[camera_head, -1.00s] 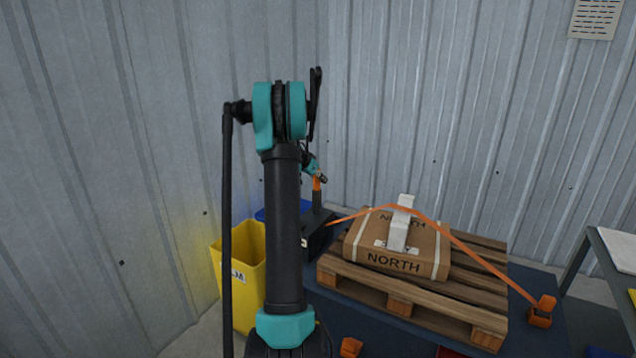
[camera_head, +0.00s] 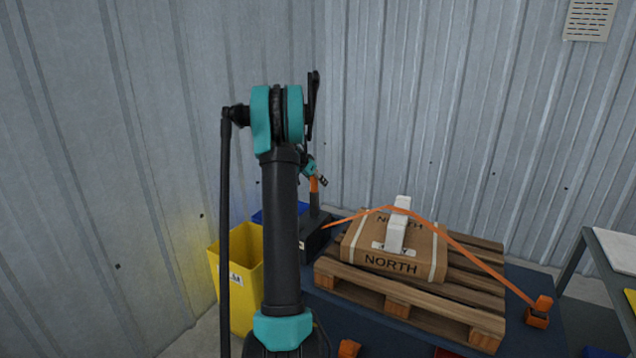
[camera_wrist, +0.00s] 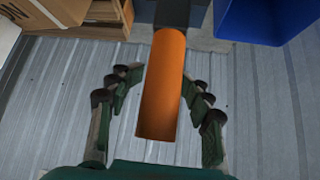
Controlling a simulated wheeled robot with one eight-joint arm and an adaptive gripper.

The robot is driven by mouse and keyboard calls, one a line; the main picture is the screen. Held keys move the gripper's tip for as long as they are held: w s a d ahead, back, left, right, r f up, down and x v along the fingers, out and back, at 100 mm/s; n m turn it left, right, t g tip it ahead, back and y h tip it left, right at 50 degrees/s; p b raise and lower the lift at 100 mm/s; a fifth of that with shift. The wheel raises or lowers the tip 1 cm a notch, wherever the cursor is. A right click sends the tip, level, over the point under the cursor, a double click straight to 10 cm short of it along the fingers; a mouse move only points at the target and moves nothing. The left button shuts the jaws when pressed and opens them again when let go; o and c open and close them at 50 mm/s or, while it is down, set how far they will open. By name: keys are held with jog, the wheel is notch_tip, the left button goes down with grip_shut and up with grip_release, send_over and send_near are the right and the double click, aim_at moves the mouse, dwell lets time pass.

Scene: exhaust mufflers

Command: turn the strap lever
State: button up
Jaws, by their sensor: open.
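The strap lever's orange handle (camera_head: 314,186) stands up from a black box (camera_head: 316,232) left of the pallet. In the wrist view the handle (camera_wrist: 163,85) is a large orange cylinder running between my gripper's fingers (camera_wrist: 161,92). The fingers are open, with gaps on both sides of the handle. In the head view my gripper (camera_head: 320,178) is small, at the handle's upper end, and partly hidden by my arm. An orange strap (camera_head: 455,240) runs from near the black box over a cardboard box (camera_head: 375,255) to an orange anchor (camera_head: 538,312) at the right.
The cardboard box, marked NORTH, sits on a wooden pallet (camera_head: 345,285) with a white bracket (camera_head: 398,228) on top. A yellow bin (camera_head: 233,280) and a blue bin (camera_head: 266,216) stand left of the black box. A corrugated metal wall (camera_head: 440,120) rises behind.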

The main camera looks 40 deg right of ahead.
jog(key=shift+a, duration=0.1)
jog(key=v, duration=1.2)
jog(key=shift+f, duration=0.1)
jog(key=s+a+f+n+t+y, duration=0.1)
jog(key=s+a+f+n, duration=0.2)
jog(key=a, duration=0.6)
jog(key=s+a+f+n+y, duration=0.15)
jog(key=s+a, duration=0.35)
jog(key=a, duration=0.5)
jog(key=s+a+f+n+t+y, duration=0.1)
jog(key=s+a+n, duration=0.25)
jog(key=a, duration=0.55)
jog(key=s+a+f+n+y, duration=0.2)
jog(key=s+a+f+n, duration=0.2)
jog(key=s+a, duration=0.5)
jog(key=s+a+f+n+y, duration=0.2)
jog(key=s+a+f, duration=0.4)
jog(key=s+a, duration=0.3)
jog(key=shift+s+a+n+t, duration=0.3)
jog(key=shift+s+a+n, duration=0.1)
jog(key=shift+s+n, duration=0.45)
